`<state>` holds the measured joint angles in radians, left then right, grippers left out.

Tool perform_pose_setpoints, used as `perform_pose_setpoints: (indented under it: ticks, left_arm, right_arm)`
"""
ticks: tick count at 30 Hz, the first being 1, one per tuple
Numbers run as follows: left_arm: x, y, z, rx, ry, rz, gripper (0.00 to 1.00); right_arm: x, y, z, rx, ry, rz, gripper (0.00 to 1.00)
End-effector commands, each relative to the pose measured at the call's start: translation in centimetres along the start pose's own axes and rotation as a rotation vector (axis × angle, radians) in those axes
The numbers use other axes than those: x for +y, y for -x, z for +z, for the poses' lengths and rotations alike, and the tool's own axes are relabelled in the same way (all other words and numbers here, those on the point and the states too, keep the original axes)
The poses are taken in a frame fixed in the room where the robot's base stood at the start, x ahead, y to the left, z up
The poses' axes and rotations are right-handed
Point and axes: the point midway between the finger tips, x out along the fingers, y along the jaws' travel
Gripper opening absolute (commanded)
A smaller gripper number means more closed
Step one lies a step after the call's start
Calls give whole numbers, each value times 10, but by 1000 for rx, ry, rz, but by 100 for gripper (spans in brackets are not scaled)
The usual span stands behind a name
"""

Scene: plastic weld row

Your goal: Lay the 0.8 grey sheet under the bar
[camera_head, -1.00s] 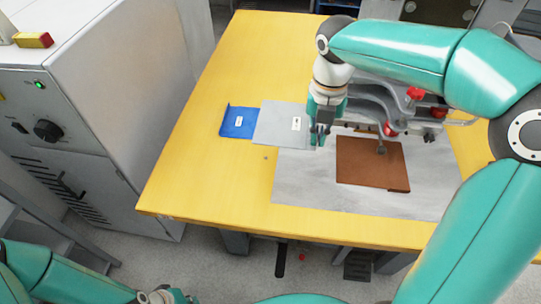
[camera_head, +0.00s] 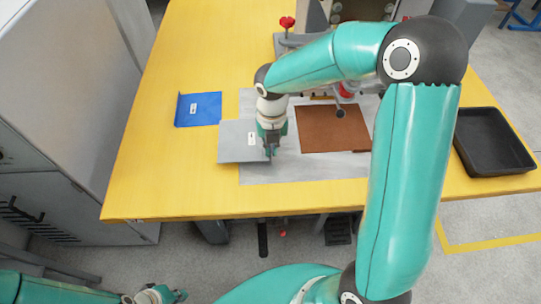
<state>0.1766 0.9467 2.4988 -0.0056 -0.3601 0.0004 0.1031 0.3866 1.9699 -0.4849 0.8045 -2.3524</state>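The grey sheet (camera_head: 236,146), with a small white label, lies near the left edge of the pale metal plate (camera_head: 300,170), partly over it and partly over the yellow table. My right gripper (camera_head: 271,152) points down at the sheet's right edge and looks shut on it. The weld machine (camera_head: 290,40) stands behind the plate, and my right arm hides much of it, so I cannot make out the bar clearly. My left gripper (camera_head: 165,295) is low at the bottom edge, away from the table; its fingers are too small and cut off to read.
A blue sheet (camera_head: 199,109) with a label lies on the yellow table (camera_head: 150,180), up and left of the grey one. A brown mat (camera_head: 333,128) lies on the plate, right of my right gripper. A black tray (camera_head: 492,142) is at the far right. The table's left front is clear.

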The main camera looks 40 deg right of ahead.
Motion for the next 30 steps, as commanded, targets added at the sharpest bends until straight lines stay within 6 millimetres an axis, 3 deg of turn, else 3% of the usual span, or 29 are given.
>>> perform_pose_setpoints:
  ticks: [8, 20, 21, 25, 30]
  left_arm:
    - [-2, -4, 0, 0, 0, 0, 0]
    - [-2, -6, 0, 0, 0, 0, 0]
    - [-2, -5, 0, 0, 0, 0, 0]
    - [-2, -5, 0, 0, 0, 0, 0]
    - [-2, -5, 0, 0, 0, 0, 0]
  right_arm:
    - [0, -37, -1, 3, 1, -2, 0]
    - [0, -42, 0, 1, 2, 0, 0]
    - [0, -41, 0, 1, 2, 0, 11]
    - [0, -41, 0, 1, 2, 0, 31]
    - [0, -41, 0, 1, 2, 0, 31]
